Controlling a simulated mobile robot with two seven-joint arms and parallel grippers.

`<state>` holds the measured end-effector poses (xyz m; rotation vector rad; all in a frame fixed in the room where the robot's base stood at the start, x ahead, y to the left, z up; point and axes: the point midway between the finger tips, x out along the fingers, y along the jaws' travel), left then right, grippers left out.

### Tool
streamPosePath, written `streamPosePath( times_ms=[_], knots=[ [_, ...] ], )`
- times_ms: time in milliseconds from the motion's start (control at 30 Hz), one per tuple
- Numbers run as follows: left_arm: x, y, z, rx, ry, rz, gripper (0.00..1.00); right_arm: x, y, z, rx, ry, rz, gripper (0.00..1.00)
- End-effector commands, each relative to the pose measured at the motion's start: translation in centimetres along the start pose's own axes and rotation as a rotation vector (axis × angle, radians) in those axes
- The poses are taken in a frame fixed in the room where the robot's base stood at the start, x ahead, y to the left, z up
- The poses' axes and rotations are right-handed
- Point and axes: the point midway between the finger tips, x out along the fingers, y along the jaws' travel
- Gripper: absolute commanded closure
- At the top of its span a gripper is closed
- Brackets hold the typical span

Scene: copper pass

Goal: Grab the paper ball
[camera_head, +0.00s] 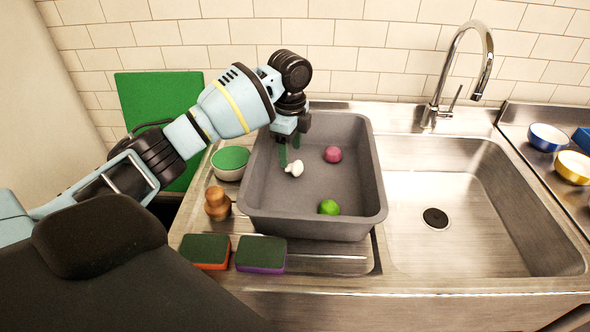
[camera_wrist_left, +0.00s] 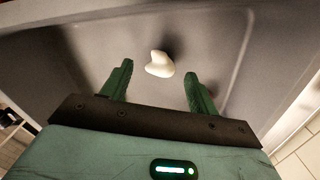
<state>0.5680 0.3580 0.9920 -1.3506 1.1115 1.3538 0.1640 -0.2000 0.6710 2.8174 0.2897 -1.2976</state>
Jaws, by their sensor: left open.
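A small white crumpled paper ball (camera_head: 294,168) is in the grey tub (camera_head: 262,201), toward its left side. In the left wrist view the paper ball (camera_wrist_left: 159,64) lies just beyond the gap between my fingertips, near the middle. My left gripper (camera_head: 290,150) is over the tub with its green fingers pointing down, close to the paper ball. In the left wrist view the gripper (camera_wrist_left: 158,75) is open, with nothing between its fingers. I cannot tell the exact height of the fingertips above the tub floor. My right gripper is not in view.
The tub also holds a pink ball (camera_head: 333,154) and a green lime-like ball (camera_head: 329,207).

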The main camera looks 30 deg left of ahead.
Motion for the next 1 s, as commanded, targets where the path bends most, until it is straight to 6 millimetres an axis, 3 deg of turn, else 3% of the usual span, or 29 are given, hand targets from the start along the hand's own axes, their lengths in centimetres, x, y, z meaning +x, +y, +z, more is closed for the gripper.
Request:
streamPosePath(
  times_ms=[233,600,867,1000],
  knots=[
    [0.9,0.0,-0.1,-0.001,0.0,-0.001,0.4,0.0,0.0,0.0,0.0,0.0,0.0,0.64],
    [5.4,-0.1,-0.9,-0.001,0.0,-0.001,0.4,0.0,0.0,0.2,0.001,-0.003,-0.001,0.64],
    [5.6,-0.1,-0.9,-0.001,0.0,-0.003,0.4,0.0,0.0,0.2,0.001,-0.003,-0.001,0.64],
    [5.6,-0.1,-0.9,-0.001,0.0,-0.003,0.56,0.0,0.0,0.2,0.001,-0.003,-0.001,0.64]
  ],
)
